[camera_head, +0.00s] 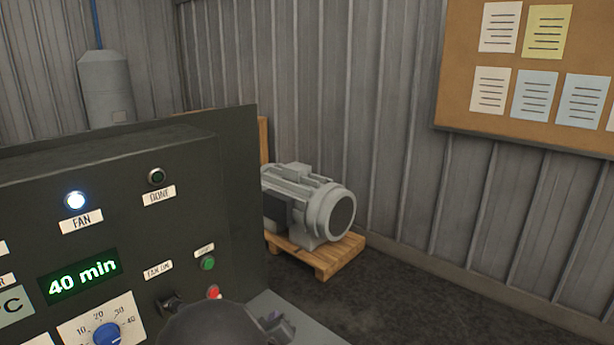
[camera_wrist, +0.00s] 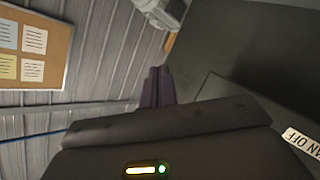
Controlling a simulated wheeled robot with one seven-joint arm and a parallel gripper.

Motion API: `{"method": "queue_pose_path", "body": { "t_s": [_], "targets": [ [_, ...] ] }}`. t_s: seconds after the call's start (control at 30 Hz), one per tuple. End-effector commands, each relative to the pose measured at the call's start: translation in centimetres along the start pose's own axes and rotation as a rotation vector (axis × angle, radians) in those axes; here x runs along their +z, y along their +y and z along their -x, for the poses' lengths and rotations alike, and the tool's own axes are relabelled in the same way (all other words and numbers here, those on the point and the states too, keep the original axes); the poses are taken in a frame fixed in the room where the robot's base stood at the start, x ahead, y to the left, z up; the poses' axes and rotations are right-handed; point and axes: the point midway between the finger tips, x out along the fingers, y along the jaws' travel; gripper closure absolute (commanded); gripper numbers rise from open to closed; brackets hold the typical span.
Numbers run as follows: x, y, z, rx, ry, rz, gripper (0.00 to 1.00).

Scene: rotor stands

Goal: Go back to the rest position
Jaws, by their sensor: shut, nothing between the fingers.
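My gripper (camera_head: 279,325) shows at the bottom of the head view, beside the lower right part of a dark control panel (camera_head: 120,160). Its dark rounded wrist hides part of the panel's lower edge. In the wrist view the two fingers (camera_wrist: 157,84) are together with nothing between them. They point along the side of a dark surface, clear of the wall. My arm's rest position is not marked in either view.
The panel has a lit FAN lamp (camera_head: 76,201), a dark DONE lamp (camera_head: 157,176), a "40 min" display (camera_head: 84,276), a blue knob (camera_head: 107,333), a green button (camera_head: 208,264) and a red button (camera_head: 214,292). A grey motor (camera_head: 312,205) sits on a wooden pallet (camera_head: 322,262). Floor at right is clear.

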Motion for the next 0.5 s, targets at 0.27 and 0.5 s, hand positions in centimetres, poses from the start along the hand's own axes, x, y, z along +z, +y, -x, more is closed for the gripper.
{"method": "queue_pose_path", "body": {
  "t_s": [0.27, 0.5],
  "targets": [
    [6.4, 5.1, 0.9, -0.175, -0.302, -0.241, 1.0],
    [10.6, 8.9, 4.9, -0.291, -0.52, -0.405, 1.0]
  ]
}}
